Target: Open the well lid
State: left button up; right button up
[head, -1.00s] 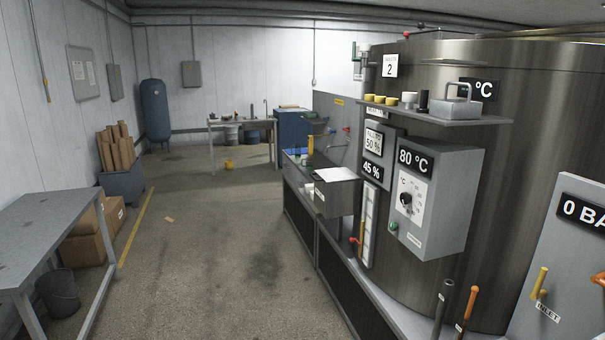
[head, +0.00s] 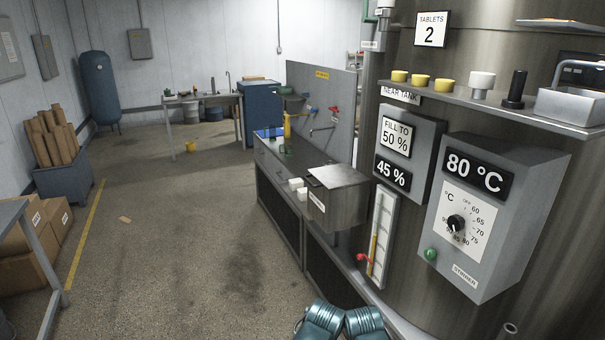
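A grey metal box (head: 333,207) with a small label stands at the edge of the bench beside the big tank. Its flat, slightly sloping metal lid (head: 338,176) looks closed. No label that I can read names it as the well, so I cannot be sure it is. Two teal ribbed parts of my own arms show close together at the bottom edge, in front of and below the box. No gripper fingers show, and nothing of mine touches the box.
The tank (head: 530,290) fills the right side, with a jutting 80 °C control box (head: 475,275), a gauge with a red valve (head: 379,235) and a shelf (head: 470,100). White blocks (head: 297,184) lie beside the metal box. The floor (head: 170,260) at left is mostly clear.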

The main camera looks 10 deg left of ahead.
aim_at(342, 175)
jog(key=i+l, duration=0.15)
jog(key=i, duration=0.45)
jog(key=i+l, duration=0.1)
jog(key=i, duration=0.5)
